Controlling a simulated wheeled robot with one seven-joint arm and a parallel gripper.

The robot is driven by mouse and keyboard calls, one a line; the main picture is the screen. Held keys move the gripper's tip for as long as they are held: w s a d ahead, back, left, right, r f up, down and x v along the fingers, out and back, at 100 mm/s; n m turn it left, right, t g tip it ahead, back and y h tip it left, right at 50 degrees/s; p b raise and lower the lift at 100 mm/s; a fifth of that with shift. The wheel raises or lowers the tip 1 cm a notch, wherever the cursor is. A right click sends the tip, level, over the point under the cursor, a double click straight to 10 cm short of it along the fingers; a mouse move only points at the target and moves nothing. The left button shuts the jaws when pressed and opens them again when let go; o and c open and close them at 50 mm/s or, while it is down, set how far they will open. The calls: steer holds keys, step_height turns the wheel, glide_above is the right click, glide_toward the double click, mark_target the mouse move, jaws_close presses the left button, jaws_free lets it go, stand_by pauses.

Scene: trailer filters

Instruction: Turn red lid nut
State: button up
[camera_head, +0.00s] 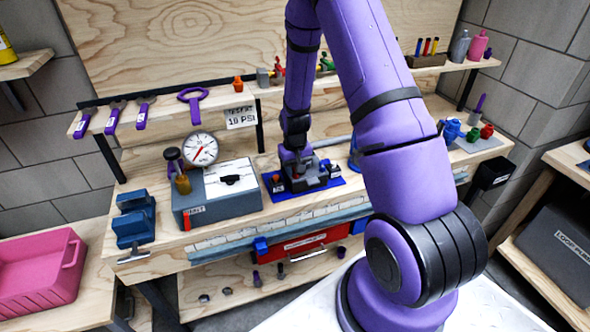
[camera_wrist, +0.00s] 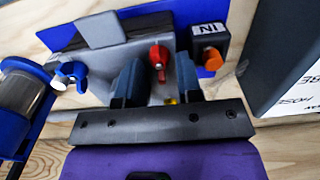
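The red lid nut (camera_wrist: 158,55) is a small red wing-shaped nut on a grey housing (camera_wrist: 100,60) in the wrist view. My gripper (camera_wrist: 159,68) is open, with one dark finger on each side of the nut. A gap shows between each finger and the nut, and I cannot tell whether the tips are level with it. In the head view my gripper (camera_head: 296,160) points down over the grey housing (camera_head: 318,176) on a blue mat (camera_head: 275,195); the fingers are too small there to make out.
In the wrist view a blue wing nut (camera_wrist: 70,76) and a clear cylinder (camera_wrist: 20,92) stand left. A dark block marked IN with an orange knob (camera_wrist: 211,58) stands close right. In the head view the grey gauge box (camera_head: 215,205) stands left of the mat; a shelf runs behind.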

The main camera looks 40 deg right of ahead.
step_height(320, 180, up, 11)
steer(key=shift+f, duration=0.2)
stand_by(0.3)
steer(key=shift+r, duration=0.1)
stand_by(0.3)
